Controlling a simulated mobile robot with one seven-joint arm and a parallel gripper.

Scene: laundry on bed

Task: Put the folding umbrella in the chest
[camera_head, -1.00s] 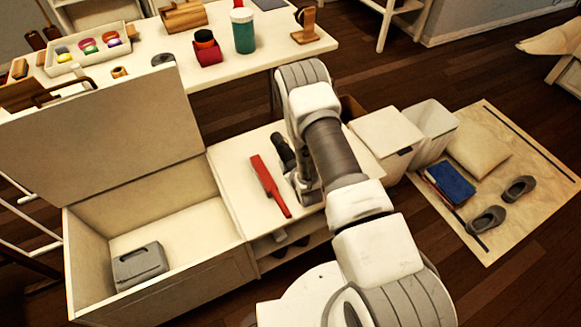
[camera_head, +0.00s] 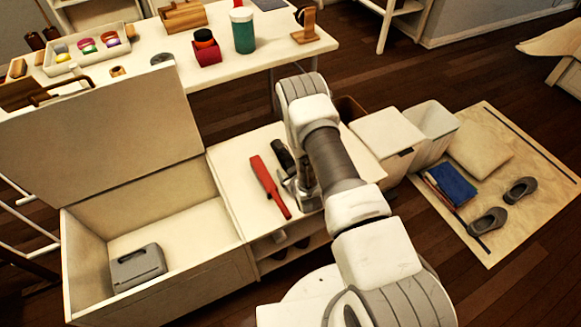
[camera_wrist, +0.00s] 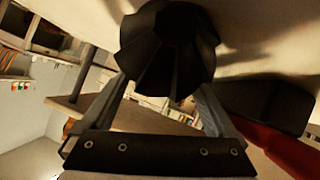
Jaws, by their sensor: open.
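The black folding umbrella (camera_head: 282,154) lies on the white cabinet top, just right of a red long object, partly hidden by my arm. In the wrist view, a dark ribbed end that looks like the umbrella (camera_wrist: 170,45) is close in front of my gripper, in line with the gap between its fingers. My gripper (camera_head: 305,192) is low over the cabinet top beside the umbrella. Its fingers (camera_wrist: 172,100) are apart; contact cannot be told. The white chest (camera_head: 85,245) stands open at the left, its lid raised at the back. A grey object (camera_head: 138,268) lies inside it.
The red object (camera_head: 270,187) lies close beside the umbrella. White bins (camera_head: 387,140) stand right of the cabinet, near a mat with shoes (camera_head: 520,190) and a blue book (camera_head: 450,185). A cluttered white table (camera_head: 275,45) stands behind. The chest's floor is mostly clear.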

